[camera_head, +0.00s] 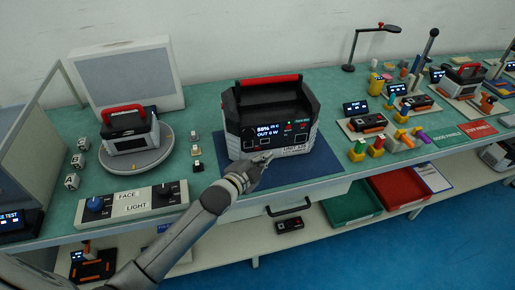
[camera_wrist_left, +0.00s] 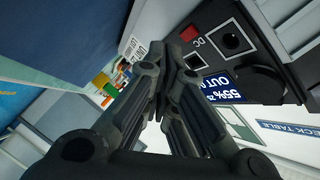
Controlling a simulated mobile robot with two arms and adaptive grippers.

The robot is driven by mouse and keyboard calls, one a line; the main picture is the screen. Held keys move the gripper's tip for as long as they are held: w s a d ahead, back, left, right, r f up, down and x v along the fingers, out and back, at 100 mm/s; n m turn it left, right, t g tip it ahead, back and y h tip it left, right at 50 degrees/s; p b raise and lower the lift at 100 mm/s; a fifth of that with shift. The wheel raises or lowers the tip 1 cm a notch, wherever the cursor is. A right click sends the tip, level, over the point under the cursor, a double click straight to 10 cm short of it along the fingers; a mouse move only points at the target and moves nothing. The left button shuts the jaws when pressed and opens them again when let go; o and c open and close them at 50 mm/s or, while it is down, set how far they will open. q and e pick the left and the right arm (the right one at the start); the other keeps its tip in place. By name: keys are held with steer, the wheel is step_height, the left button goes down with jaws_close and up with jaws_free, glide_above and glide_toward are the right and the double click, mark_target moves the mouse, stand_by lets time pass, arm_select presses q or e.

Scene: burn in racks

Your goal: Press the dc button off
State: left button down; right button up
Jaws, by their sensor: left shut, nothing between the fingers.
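The dark power station (camera_head: 240,108) with a red handle (camera_head: 268,80) stands on a blue mat (camera_head: 325,164) on the green bench. Its lit screen (camera_head: 268,131) reads 55% and OUT 0 W. My left gripper (camera_head: 266,157) is shut and empty, low in front of the station's front face. In the wrist view its fingers (camera_wrist_left: 168,62) point toward the panel; contact cannot be told. My right gripper is out of view.
A round turntable (camera_head: 165,157) with a smaller red-handled unit stands left, behind a FACE/LIGHT control box (camera_head: 131,204). Small switches (camera_head: 197,152) stand beside the mat. Colourful plugs (camera_head: 376,147) and other units fill the right bench. Green (camera_head: 351,206) and red trays sit on the lower shelf.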

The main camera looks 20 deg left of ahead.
arm_select(q)
steer(key=shift+s+d+r+p, duration=0.1)
steer(key=shift+s+d+p, duration=0.35)
steer(key=shift+s, duration=0.35)
steer(key=shift+s+d+f+p, duration=0.1)
steer(key=shift+s+d+p, duration=0.1)
steer(key=shift+s+d, duration=0.5)
steer(key=shift+s+d+r+p, duration=0.1)
steer(key=shift+s+d+p, duration=0.25)
steer(key=shift+s, duration=0.6)
steer(key=shift+s+d, duration=0.15)
steer(key=shift+s, duration=0.15)
steer(key=s+d+p, duration=0.2)
steer(key=s+d, duration=0.1)
steer(key=s, duration=0.3)
steer(key=shift+s+d, duration=0.15)
steer(key=shift+d, duration=0.2)
